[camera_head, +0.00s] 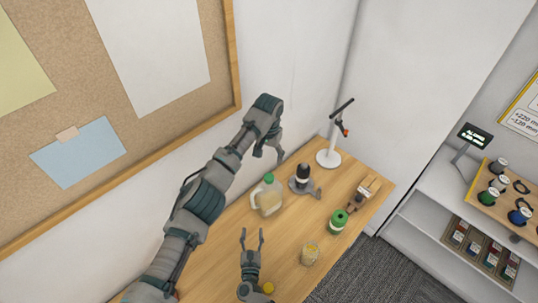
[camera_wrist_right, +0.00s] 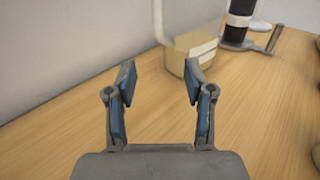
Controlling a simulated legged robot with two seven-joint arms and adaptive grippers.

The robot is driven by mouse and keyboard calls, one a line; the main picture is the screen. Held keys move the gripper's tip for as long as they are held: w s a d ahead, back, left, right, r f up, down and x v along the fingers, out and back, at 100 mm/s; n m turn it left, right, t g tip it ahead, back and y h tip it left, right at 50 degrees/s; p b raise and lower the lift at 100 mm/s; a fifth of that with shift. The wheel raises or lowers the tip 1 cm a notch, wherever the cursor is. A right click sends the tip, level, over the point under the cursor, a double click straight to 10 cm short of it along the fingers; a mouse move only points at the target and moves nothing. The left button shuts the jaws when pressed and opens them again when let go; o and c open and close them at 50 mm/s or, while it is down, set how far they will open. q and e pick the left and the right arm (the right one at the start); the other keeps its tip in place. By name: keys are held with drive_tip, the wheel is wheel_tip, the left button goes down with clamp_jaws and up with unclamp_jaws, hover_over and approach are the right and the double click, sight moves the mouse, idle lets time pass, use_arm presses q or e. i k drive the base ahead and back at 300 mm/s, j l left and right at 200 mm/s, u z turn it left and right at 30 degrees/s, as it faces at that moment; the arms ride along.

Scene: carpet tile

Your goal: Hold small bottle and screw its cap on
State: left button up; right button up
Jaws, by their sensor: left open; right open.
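A small pale yellowish container (camera_head: 309,255) stands on the table at the front right; I cannot tell whether it is the small bottle. A yellow round piece, perhaps a cap (camera_head: 268,288), lies beside my right gripper's wrist. A dark bottle with a pale band (camera_head: 302,172) stands upright in a grey holder, also in the right wrist view (camera_wrist_right: 238,22). My left gripper (camera_head: 267,153) is open and empty, raised near the wall behind the jug. My right gripper (camera_head: 252,235) is open and empty above the table, its fingers toward the jug; it also shows in the wrist view (camera_wrist_right: 161,74).
A translucent jug with a green cap (camera_head: 267,198) stands between the grippers, also in the wrist view (camera_wrist_right: 190,52). A green round container (camera_head: 338,222) and a white stand (camera_head: 329,157) are farther right. Shelves (camera_head: 430,235) stand beyond the table's right end.

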sight(310, 251)
drive_tip(key=k, duration=2)
